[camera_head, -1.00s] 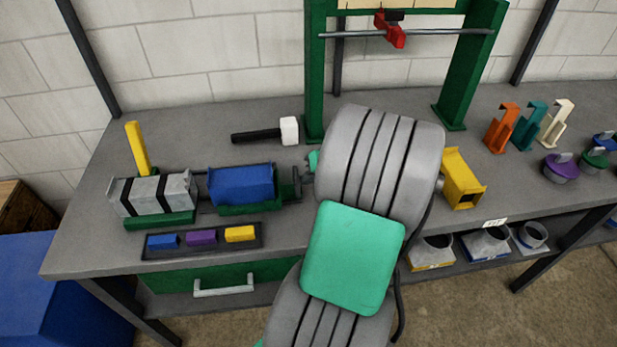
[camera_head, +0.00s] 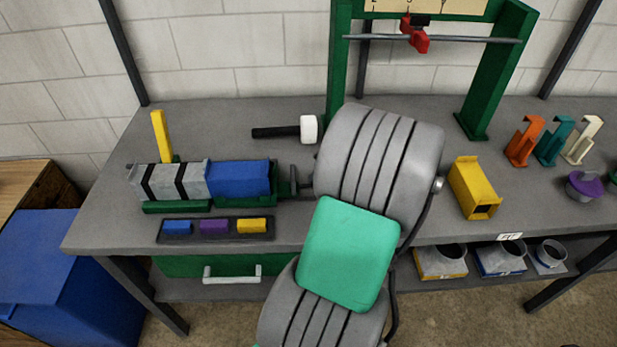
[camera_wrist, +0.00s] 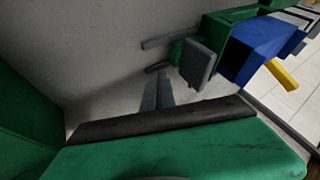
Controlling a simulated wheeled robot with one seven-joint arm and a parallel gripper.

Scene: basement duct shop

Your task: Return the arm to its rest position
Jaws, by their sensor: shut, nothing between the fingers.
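My arm (camera_head: 347,253), grey with a teal panel, reaches over the front edge of the bench in the head view. It hides my gripper there. In the wrist view my gripper's two dark fingers (camera_wrist: 157,93) are together, shut with nothing between them. Close to them stands a grey plate (camera_wrist: 197,65), with the blue block (camera_wrist: 258,45) beyond it; I see no contact with the fingers. In the head view the blue block (camera_head: 239,179) abuts the grey duct piece with black bands (camera_head: 171,181), both on green supports.
A green frame (camera_head: 490,70) with a red clamp (camera_head: 415,35) stands behind my arm. A mallet (camera_head: 290,130), a yellow duct piece (camera_head: 472,186) and a tray of coloured blocks (camera_head: 215,240) lie on the bench. Orange, teal and white brackets (camera_head: 550,140) stand at right. A blue bin (camera_head: 70,265) is at left.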

